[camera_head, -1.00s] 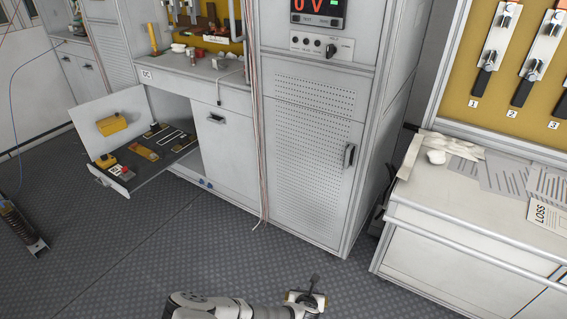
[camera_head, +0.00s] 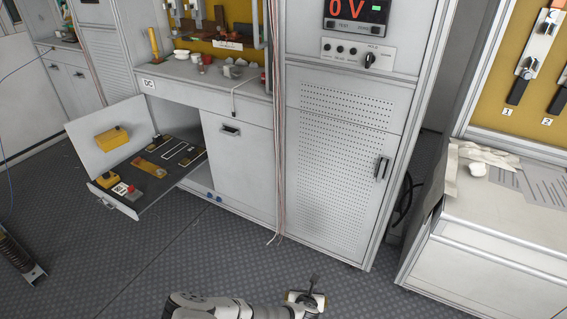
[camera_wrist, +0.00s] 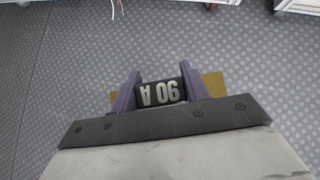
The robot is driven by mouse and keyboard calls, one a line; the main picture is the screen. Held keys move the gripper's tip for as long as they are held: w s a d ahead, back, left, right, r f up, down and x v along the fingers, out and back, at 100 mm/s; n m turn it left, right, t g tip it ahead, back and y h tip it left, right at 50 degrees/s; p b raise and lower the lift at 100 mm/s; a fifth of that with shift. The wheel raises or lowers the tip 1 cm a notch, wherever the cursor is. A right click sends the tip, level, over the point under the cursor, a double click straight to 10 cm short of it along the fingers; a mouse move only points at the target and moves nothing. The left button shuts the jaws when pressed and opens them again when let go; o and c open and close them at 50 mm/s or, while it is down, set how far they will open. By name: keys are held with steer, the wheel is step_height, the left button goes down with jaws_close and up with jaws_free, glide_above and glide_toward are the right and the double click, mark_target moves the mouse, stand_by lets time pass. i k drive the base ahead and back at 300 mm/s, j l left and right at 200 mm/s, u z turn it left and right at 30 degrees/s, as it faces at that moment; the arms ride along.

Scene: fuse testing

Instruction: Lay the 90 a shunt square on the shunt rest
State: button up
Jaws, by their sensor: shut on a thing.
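The 90 A shunt (camera_wrist: 161,93) is a black block with "90 A" in white, upside down in the wrist view, with brass-coloured ends sticking out on both sides. My gripper (camera_wrist: 158,90) is shut on its black middle, one purple-grey finger at each side. In the head view my gripper (camera_head: 306,298) is low at the bottom edge, over the floor; the shunt shows there only small. I cannot pick out the shunt rest for sure; the pulled-out drawer tray (camera_head: 172,178) at the left has a dark surface with outlined places.
A tall perforated cabinet (camera_head: 335,150) stands mid-picture, a white bench (camera_head: 480,240) at the right. Thin cables (camera_head: 277,200) hang to the floor. Open floor (camera_head: 130,265) lies in front.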

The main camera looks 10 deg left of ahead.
mark_target(175, 150)
steer(key=i+j, duration=0.15)
steer(key=j, duration=0.55)
steer(key=i+j+z, duration=0.15)
steer(key=j, duration=0.5)
steer(key=i+j, duration=0.1)
steer(key=j, duration=0.6)
steer(key=i+j+z, duration=0.1)
steer(key=j, duration=0.6)
steer(key=i+j, duration=0.1)
steer(key=j, duration=0.6)
steer(key=i+z, duration=0.05)
